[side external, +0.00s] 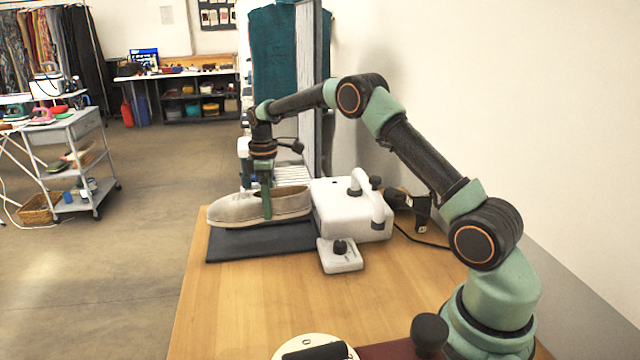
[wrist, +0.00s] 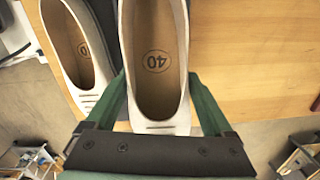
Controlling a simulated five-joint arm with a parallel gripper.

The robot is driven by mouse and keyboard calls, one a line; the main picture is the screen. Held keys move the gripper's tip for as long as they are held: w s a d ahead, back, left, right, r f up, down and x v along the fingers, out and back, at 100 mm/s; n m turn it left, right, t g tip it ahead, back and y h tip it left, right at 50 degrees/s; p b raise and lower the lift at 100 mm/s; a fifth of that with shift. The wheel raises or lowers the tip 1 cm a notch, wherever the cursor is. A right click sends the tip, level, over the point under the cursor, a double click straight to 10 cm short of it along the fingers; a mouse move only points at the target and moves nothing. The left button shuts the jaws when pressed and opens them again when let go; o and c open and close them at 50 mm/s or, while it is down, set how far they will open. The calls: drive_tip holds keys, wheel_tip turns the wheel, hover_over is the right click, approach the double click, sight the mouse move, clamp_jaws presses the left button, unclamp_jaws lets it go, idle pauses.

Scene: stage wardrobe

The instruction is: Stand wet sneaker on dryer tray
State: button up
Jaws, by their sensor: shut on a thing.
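A pale beige sneaker (side external: 235,208) is in my gripper (side external: 266,205), whose green finger lies against its near side in the side view. In the wrist view the held sneaker (wrist: 158,110) sits between both fingers (wrist: 160,95), its insole marked 40. A second, matching sneaker (wrist: 72,45) lies beside it on the left, apart from it; in the side view I cannot make it out. A flat dark tray (side external: 260,242) lies under the held sneaker in the side view. The sneaker is level, and I cannot tell whether its sole touches the tray.
A white machine (side external: 348,215) with a curved pipe stands right of the tray, with a small knob box (side external: 340,256) in front. A round white item (side external: 310,345) sits at the near edge. The wooden table (side external: 240,300) between is clear. A wall rises on the right.

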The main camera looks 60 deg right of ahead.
drive_tip(key=shift+f, duration=3.35)
drive_tip(key=shift+f, duration=0.4)
drive_tip(key=o, duration=1.2)
drive_tip(key=r, duration=1.2)
drive_tip(key=shift+w, duration=0.2)
drive_tip(key=s+a+r+m+t, duration=0.35)
drive_tip(key=s+a+r, duration=0.45)
drive_tip(key=s+r, duration=0.4)
drive_tip(key=s+a+m, duration=0.1)
drive_tip(key=s, duration=0.3)
drive_tip(key=s+a+f+m+t, duration=0.1)
drive_tip(key=s+a, duration=0.1)
drive_tip(key=s, duration=0.2)
drive_tip(key=s+a+m+t, duration=0.1)
drive_tip(key=s+a+m, duration=0.1)
drive_tip(key=s, duration=0.2)
drive_tip(key=shift+s+f+t, duration=0.15)
drive_tip(key=shift+s+t, duration=0.1)
